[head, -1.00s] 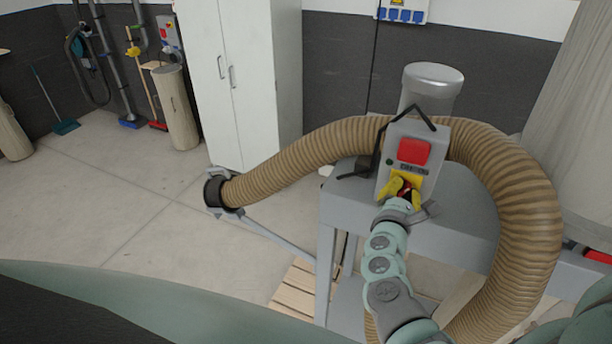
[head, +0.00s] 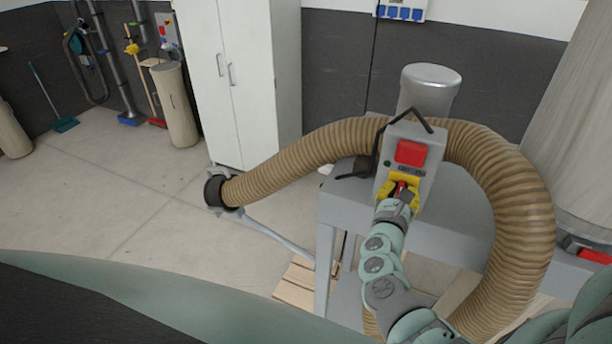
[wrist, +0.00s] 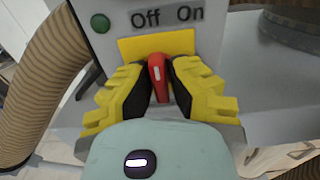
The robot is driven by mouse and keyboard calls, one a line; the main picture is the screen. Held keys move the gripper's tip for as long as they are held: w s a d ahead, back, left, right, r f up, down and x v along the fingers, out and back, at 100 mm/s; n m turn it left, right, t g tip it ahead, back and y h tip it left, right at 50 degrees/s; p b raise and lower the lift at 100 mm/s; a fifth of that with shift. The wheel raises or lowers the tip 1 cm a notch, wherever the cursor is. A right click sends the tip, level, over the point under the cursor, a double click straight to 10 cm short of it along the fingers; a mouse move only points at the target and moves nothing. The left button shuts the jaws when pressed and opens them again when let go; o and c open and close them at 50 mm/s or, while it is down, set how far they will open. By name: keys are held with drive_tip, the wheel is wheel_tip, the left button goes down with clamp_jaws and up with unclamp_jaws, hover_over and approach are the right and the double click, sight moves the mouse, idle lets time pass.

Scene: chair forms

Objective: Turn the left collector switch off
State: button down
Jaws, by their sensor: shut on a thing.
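The switch box (head: 428,137) is a grey upright housing on the dust collector, with a large red button (head: 411,152) on its face. In the wrist view the red switch lever (wrist: 157,72) sits on a yellow plate (wrist: 138,46) below the labels "Off" at left and "On" at right. The lever stands about upright, leaning slightly left at its top. My gripper (wrist: 160,88) has yellow fingers with black pads shut on the lever from both sides. In the head view my gripper (head: 402,190) is at the lower part of the box.
A ribbed brown hose (head: 300,160) loops around the grey collector stand (head: 345,203). A silver motor (head: 429,90) is behind the box. A white cabinet (head: 245,80) stands behind at left. Open floor (head: 110,200) lies at left. A green round button (wrist: 100,22) is beside the labels.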

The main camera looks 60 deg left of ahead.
drive_tip(key=shift+f, duration=0.2)
drive_tip(key=c, duration=1)
unclamp_jaws()
drive_tip(key=shift+w+r, duration=0.1)
drive_tip(key=shift+r, duration=0.1)
drive_tip(key=v, duration=1.2)
drive_tip(key=shift+a, duration=0.1)
